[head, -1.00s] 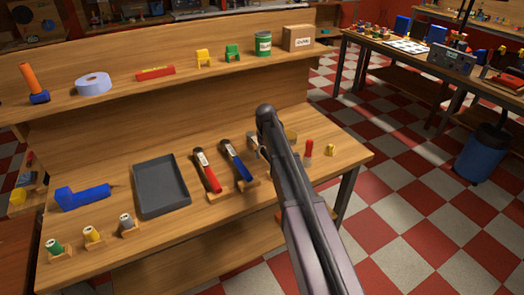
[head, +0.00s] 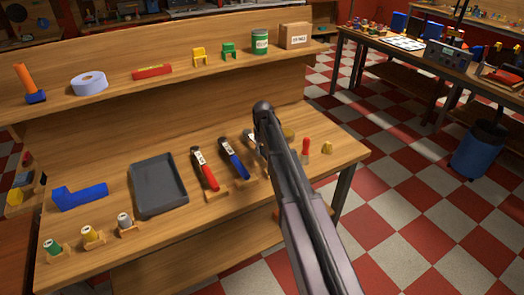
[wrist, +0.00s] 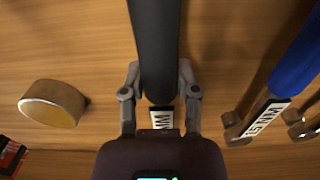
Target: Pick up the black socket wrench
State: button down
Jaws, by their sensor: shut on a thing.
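The black socket wrench (wrist: 155,40) runs down from the top edge of the wrist view, with a white label (wrist: 162,118) at its lower end. My gripper (wrist: 159,72) is shut on its black handle, one finger on each side. In the head view my arm hides the gripper and most of this wrench; a metal end (head: 249,137) shows just left of the arm. I cannot tell whether the wrench touches its rest.
A blue-handled wrench (head: 235,162) and a red-handled one (head: 206,171) lie to the left. A grey tray (head: 158,187) is further left.

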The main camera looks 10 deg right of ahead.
jog(key=shift+r+p, duration=1.65)
jog(key=shift+r, duration=0.15)
jog(key=s, duration=1)
jog(key=s+d+r+p, duration=0.1)
jog(key=s, duration=0.5)
jog(key=shift+r, duration=0.15)
notch_tip(320, 180, up, 14)
jog(key=p, duration=1.4)
jog(key=shift+a, duration=0.1)
